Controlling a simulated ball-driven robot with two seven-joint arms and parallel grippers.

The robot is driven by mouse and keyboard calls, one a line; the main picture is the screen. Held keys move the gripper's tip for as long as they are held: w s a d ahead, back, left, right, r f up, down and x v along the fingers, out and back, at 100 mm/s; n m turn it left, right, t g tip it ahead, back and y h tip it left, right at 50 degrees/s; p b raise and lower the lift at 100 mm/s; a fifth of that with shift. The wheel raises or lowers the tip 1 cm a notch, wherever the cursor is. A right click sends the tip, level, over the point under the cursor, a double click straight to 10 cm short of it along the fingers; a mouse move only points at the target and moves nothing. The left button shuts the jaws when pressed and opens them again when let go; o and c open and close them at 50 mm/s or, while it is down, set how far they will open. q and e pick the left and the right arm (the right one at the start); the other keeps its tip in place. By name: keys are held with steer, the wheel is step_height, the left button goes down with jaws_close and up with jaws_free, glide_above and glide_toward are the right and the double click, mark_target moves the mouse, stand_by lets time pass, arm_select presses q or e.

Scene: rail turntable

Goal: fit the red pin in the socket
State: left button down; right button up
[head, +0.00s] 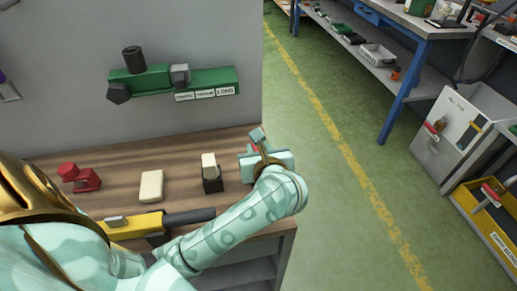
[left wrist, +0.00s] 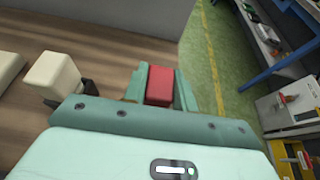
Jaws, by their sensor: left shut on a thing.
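My left gripper (head: 262,147) is over the right end of the wooden bench, near its edge. In the left wrist view, its fingers (left wrist: 158,88) are shut on a red block-shaped piece, the red pin (left wrist: 159,86). The pin is hidden by the gripper in the head view. Left of the gripper, a black holder (head: 212,185) stands on the bench with a cream block (head: 209,160) upright in it. No part is clearly marked as the socket, so I cannot tell which one it is. My right gripper is not in view.
A stepped red part (head: 82,178), a cream block (head: 151,186) and a yellow tool (head: 130,226) are on the bench (head: 120,150). A green rail (head: 210,78) with a black cylinder (head: 133,59) is on the grey panel behind. Open floor lies to the right.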

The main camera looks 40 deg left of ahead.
arm_select(q)
steer(key=shift+r, duration=0.15)
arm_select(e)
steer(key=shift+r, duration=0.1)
